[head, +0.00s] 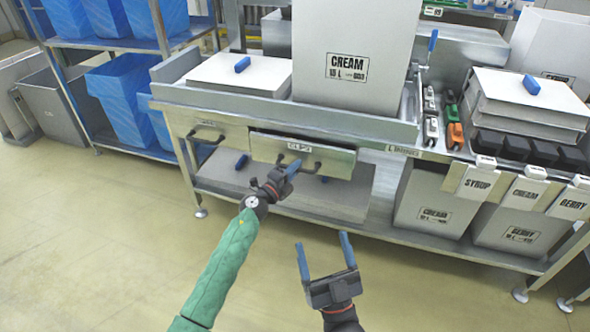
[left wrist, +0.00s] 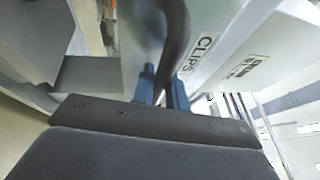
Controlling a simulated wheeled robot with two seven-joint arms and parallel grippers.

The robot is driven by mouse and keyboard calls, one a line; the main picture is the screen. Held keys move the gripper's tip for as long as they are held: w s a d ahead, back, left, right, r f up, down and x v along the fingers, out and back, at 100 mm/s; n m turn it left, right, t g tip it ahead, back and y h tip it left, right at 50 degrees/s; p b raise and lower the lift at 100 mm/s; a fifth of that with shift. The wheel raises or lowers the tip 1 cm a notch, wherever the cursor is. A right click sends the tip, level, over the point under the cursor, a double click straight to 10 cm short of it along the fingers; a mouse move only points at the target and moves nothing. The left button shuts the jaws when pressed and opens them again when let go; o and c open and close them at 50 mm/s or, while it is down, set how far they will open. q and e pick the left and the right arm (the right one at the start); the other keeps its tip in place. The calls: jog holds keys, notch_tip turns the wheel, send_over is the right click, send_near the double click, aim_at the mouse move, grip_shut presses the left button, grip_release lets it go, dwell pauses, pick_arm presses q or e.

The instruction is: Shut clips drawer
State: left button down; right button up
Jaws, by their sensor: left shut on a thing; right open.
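The clips drawer (head: 335,163) is a grey metal drawer under the bench, with a "CLIPS" label (head: 299,146) and a dark bar handle (head: 316,166). Its front appears to stand slightly forward of the bench frame. My left gripper (head: 294,167) is at the handle, its blue fingers shut on it. In the left wrist view the fingers (left wrist: 162,86) close around the dark handle bar (left wrist: 176,35), beside the label (left wrist: 204,45). My right gripper (head: 325,242) is open and empty, in front of the bench above the floor.
A second drawer (head: 222,138) is to the left. A large cream box (head: 350,50) and a lidded container (head: 240,72) stand on the bench. Labelled bins (head: 430,200) are at the right, blue bins (head: 120,95) at the left. The floor in front is clear.

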pick_arm(q)
jog(key=w, duration=0.2)
jog(key=w+d, duration=0.1)
jog(key=w, duration=0.1)
jog(key=shift+d, duration=0.1)
jog(key=c, duration=1.4)
grip_release()
jog(key=shift+w+d, duration=0.1)
pick_arm(e)
jog(key=r, duration=0.1)
jog(key=s+r+t, duration=0.1)
jog(key=r, duration=0.1)
jog(key=r+t, duration=0.1)
jog(key=r, duration=0.1)
jog(key=shift+s+d+y, duration=0.3)
jog(key=shift+s+d, duration=0.1)
pick_arm(q)
jog(key=v, duration=0.7)
jog(key=shift+s+a, duration=0.2)
jog(key=shift+s, duration=0.1)
pick_arm(e)
notch_tip(320, 180, down, 8)
jog(key=w+a+g+h, duration=0.1)
jog(key=w+g, duration=0.1)
jog(key=g, duration=0.1)
jog(key=shift+w, duration=0.35)
